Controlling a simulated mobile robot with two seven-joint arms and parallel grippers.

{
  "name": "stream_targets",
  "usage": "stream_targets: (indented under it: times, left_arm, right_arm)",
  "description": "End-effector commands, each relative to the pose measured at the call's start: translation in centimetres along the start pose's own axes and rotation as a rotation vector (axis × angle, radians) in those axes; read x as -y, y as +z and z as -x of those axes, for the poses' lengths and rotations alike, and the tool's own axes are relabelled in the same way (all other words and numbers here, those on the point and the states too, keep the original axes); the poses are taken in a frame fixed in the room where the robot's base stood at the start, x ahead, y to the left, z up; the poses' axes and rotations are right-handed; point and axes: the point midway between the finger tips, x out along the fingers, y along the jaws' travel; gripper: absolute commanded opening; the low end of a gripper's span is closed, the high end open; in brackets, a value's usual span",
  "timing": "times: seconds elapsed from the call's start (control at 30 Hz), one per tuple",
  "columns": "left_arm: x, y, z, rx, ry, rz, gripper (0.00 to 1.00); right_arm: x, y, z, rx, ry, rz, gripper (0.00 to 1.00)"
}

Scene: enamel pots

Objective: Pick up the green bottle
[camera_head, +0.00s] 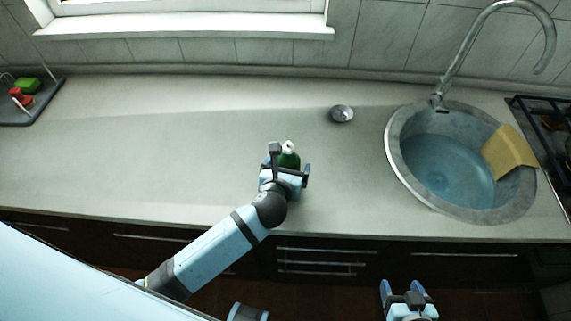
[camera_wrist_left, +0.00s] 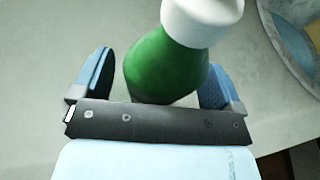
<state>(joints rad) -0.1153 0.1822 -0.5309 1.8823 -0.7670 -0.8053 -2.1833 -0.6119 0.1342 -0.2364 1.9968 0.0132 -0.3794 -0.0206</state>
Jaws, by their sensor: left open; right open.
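The green bottle (camera_head: 289,160) has a white cap and stands on the grey counter, in the middle of the head view. In the left wrist view the bottle (camera_wrist_left: 166,66) is large, and its white cap is at the top edge. My left gripper (camera_head: 290,166) is open at the bottle. In the left wrist view its two blue fingers (camera_wrist_left: 155,85) are on either side of the bottle, with a gap visible on the left. The bottle's lower part is hidden by the gripper. My right gripper (camera_head: 405,290) is open and empty, low in front of the cabinets.
A round sink (camera_head: 440,170) with a yellow cloth (camera_head: 509,151) on its rim and a tall faucet (camera_head: 460,60) is on the right. A small metal disc (camera_head: 342,113) lies behind the bottle. A dark tray (camera_head: 40,105) is at the far left. The counter between is clear.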

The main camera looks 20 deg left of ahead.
Motion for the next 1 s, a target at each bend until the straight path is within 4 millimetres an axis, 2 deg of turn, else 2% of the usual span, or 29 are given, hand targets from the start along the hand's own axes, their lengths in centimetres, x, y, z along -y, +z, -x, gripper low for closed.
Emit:
stream_targets:
  times: [0.33, 0.37, 0.6, 0.63, 1.0]
  left_arm:
    - [0.26, -0.21, 0.09, -0.001, 0.0, 0.0, 0.92]
    - [0.25, -0.21, 0.09, -0.001, 0.0, 0.0, 0.9]
    - [0.24, -0.22, 0.08, -0.001, 0.0, -0.001, 0.35]
    - [0.24, -0.23, 0.07, -0.001, 0.0, -0.001, 0.3]
    - [0.21, 0.48, 0.3, 0.001, 0.001, -0.001, 0.3]
  right_arm:
    - [-0.02, 0.43, -0.1, 0.002, -0.002, 0.004, 0.68]
    - [-0.04, 0.49, -0.08, 0.003, -0.002, 0.004, 0.68]
    - [-0.29, 0.91, -0.1, 0.01, 0.002, 0.006, 0.68]
    - [-0.3, 0.93, -0.11, 0.01, 0.002, 0.006, 0.68]
    - [-0.32, 0.77, -0.09, 0.008, 0.003, 0.006, 0.68]
